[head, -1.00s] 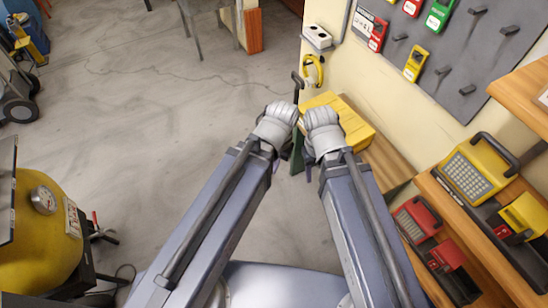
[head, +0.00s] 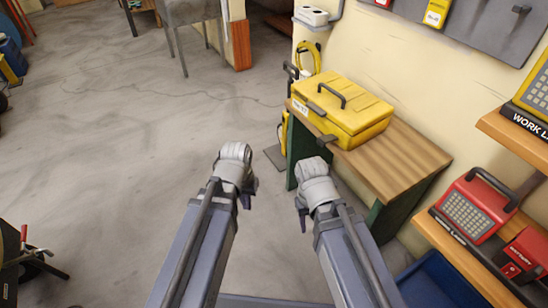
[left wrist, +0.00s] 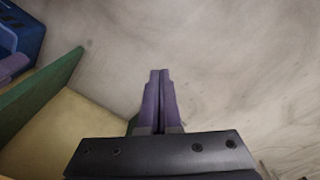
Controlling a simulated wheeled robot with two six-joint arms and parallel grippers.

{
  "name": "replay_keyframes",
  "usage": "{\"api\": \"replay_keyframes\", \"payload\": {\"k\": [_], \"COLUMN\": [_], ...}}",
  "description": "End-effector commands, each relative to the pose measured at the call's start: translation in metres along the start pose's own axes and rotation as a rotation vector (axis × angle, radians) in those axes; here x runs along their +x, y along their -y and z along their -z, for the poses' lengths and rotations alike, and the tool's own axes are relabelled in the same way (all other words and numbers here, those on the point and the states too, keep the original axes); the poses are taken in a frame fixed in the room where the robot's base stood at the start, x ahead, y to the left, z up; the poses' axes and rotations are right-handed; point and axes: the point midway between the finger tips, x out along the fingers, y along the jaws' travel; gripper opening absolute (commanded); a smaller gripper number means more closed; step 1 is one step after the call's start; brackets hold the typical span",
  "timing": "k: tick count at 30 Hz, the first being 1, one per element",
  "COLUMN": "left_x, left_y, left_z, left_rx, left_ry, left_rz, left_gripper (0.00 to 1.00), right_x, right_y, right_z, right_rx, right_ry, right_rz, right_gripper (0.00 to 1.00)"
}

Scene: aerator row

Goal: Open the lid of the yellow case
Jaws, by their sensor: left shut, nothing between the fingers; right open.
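The yellow case (head: 365,122) sits on a wooden-topped bench (head: 405,160) against the wall, right of centre in the head view. Its lid (head: 320,87) is down, with a dark handle on top and dark latches along the front edge. My left gripper (head: 247,198) is on the near left side, below and apart from the case. Its purple fingers are shut and empty in the left wrist view (left wrist: 159,74). My right gripper (head: 303,220) is in front of the bench, also apart from the case; its fingers are mostly hidden by the wrist.
The bench has a green side panel (head: 303,143), also at left in the left wrist view (left wrist: 40,90). A shelf with a red unit (head: 470,207) is on the right, above a blue bin (head: 440,285). A yellow coiled cable (head: 308,58) hangs behind the case.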

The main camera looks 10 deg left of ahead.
Motion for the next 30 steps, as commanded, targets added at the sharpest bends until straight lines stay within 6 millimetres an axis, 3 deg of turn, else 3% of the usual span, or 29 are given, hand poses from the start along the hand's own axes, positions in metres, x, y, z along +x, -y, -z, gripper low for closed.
{"api": "replay_keyframes", "payload": {"k": [1, 3, 9, 11, 17, 21, 25, 30], "left_x": [0.033, 0.051, 0.093, 0.096, 0.063, 0.016, -0.037, -0.093], "left_y": [0.003, 0.003, -0.012, -0.023, -0.064, -0.084, -0.086, -0.072], "left_z": [0.001, 0.004, 0.023, 0.034, 0.073, 0.105, 0.134, 0.158], "left_rx": [0.000, 0.010, 0.100, 0.162, 0.364, 0.489, 0.559, 0.571], "left_ry": [-0.009, -0.026, -0.118, -0.182, -0.455, -0.736, -1.043, -1.363], "left_rz": [-0.017, -0.048, -0.202, -0.286, -0.524, -0.654, -0.712, -0.696], "left_gripper": [0.00, 0.00, 0.00, 0.00, 0.00, 0.00, 0.00, 0.00], "right_x": [0.033, 0.051, 0.099, 0.109, 0.113, 0.112, 0.112, 0.112], "right_y": [0.003, 0.005, 0.010, 0.011, 0.011, 0.011, 0.011, 0.011], "right_z": [0.002, 0.003, 0.005, 0.006, 0.006, 0.006, 0.006, 0.006], "right_rx": [0.000, 0.000, 0.000, 0.000, 0.000, 0.000, 0.000, 0.000], "right_ry": [0.000, -0.001, -0.001, -0.002, -0.002, -0.002, -0.002, -0.002], "right_rz": [0.000, 0.000, -0.001, -0.001, -0.001, -0.001, -0.001, -0.001], "right_gripper": [0.50, 0.50, 0.50, 0.50, 0.50, 0.50, 0.50, 0.50]}}
